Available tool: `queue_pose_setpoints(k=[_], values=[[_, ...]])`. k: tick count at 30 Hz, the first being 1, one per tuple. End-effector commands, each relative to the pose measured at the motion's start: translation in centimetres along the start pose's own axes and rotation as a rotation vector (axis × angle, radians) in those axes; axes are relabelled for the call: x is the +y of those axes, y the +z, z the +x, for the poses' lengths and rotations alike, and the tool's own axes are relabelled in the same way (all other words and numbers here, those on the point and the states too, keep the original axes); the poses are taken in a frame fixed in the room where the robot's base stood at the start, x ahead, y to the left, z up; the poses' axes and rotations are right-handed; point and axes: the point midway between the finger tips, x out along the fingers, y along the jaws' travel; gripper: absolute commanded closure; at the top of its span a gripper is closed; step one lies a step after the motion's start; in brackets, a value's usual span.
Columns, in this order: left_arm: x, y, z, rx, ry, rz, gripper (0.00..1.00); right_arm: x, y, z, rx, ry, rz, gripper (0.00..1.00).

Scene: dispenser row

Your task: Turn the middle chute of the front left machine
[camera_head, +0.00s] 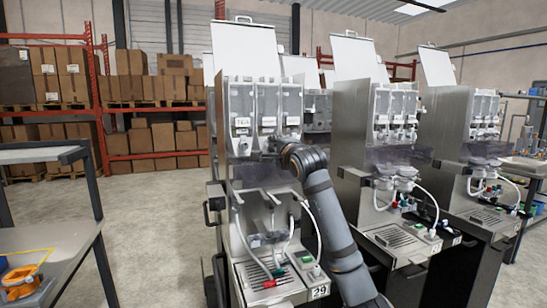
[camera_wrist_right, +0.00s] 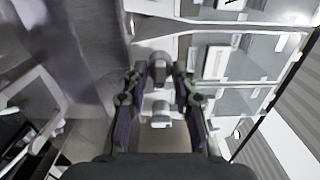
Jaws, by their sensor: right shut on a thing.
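The front left machine (camera_head: 257,205) is a tall metal dispenser with three clear canisters side by side near its top. The middle canister (camera_head: 267,105) stands above my right gripper (camera_head: 275,149), which comes up from the lower right. In the right wrist view my right gripper (camera_wrist_right: 160,98) has one finger on each side of the grey chute (camera_wrist_right: 160,68) and is shut on it. In the head view the gripper and wrist hide this chute. The left chute (camera_head: 243,145) shows beside the gripper. My left gripper is out of view.
More dispensers stand close on the right, including the neighbouring machine (camera_head: 378,150). White hoses (camera_head: 312,232) hang below the canisters, near my right forearm. A grey cart (camera_head: 50,250) stands at the left, with open floor (camera_head: 150,220) between it and the machine.

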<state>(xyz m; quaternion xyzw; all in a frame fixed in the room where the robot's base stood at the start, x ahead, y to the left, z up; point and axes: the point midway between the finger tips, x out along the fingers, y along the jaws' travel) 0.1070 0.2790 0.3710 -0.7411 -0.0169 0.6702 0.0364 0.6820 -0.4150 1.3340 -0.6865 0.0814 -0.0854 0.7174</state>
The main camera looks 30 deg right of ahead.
Motion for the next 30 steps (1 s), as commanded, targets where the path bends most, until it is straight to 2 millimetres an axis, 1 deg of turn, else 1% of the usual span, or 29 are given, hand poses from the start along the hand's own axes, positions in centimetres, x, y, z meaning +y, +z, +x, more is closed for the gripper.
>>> queue_pose_setpoints(k=[1, 6, 12, 21, 30], values=[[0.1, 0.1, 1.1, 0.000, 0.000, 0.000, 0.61, 0.5, 0.0, 0.0, -0.001, -0.001, 0.044, 1.00], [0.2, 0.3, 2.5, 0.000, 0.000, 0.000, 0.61, 0.5, 0.0, 0.0, -0.001, 0.000, 0.189, 1.00], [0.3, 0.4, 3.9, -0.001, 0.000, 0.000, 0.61, 0.4, 0.0, 0.0, -0.001, 0.001, 0.327, 1.00], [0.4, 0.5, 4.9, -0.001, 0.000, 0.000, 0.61, 0.3, 0.0, 0.0, 0.001, 0.003, 0.448, 1.00], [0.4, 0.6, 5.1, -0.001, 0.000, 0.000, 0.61, 0.2, 0.0, 0.0, 0.001, 0.003, 0.481, 1.00]])
